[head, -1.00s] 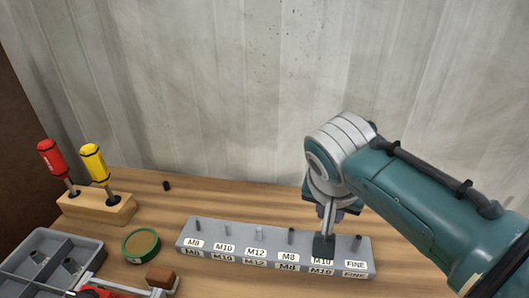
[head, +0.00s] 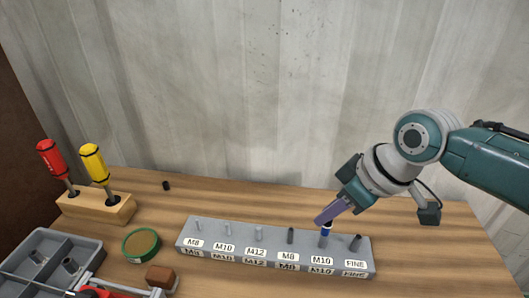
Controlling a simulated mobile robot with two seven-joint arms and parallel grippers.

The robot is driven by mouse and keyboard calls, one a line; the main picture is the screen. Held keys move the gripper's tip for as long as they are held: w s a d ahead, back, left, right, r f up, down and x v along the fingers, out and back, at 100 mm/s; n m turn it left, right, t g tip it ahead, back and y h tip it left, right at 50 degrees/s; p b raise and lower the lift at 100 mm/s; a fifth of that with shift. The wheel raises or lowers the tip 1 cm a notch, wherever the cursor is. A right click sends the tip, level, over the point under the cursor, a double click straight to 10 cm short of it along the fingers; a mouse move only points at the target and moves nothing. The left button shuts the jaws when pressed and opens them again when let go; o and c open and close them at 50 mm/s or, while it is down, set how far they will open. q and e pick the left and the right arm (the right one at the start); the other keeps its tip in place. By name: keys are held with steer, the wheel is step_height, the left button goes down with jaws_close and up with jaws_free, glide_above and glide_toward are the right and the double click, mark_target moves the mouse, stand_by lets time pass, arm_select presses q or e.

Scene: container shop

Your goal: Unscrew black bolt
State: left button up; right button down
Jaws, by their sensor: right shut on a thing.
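A row of bolts stands upright in a grey labelled block (head: 275,266). At the right M10 label stands a dark bolt (head: 324,241) with a blue part (head: 326,229) near its top. My right gripper (head: 320,220) reaches down tilted from the upper right, its purplish tip at the top of this bolt. It is shut, and the contact is partly hidden by the tip. A dark bolt (head: 290,236) stands at the M8 label to its left, and another (head: 356,243) at FINE to its right. My left gripper is not in view.
Red (head: 50,160) and yellow (head: 93,163) screwdrivers stand in a wooden holder (head: 105,210). A green round tin (head: 141,244), a brown block (head: 160,277) and a grey divided tray (head: 45,240) lie at the left. A small black piece (head: 166,185) lies behind. The table's right part is clear.

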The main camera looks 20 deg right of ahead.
steer(key=n+y, duration=0.1)
steer(key=n, duration=0.1)
steer(key=shift+n+g, duration=0.4)
steer(key=c, duration=1)
jaws_free()
steer(key=shift+s+f, duration=0.1)
steer(key=shift+o, duration=0.8)
steer(key=shift+c, duration=0.6)
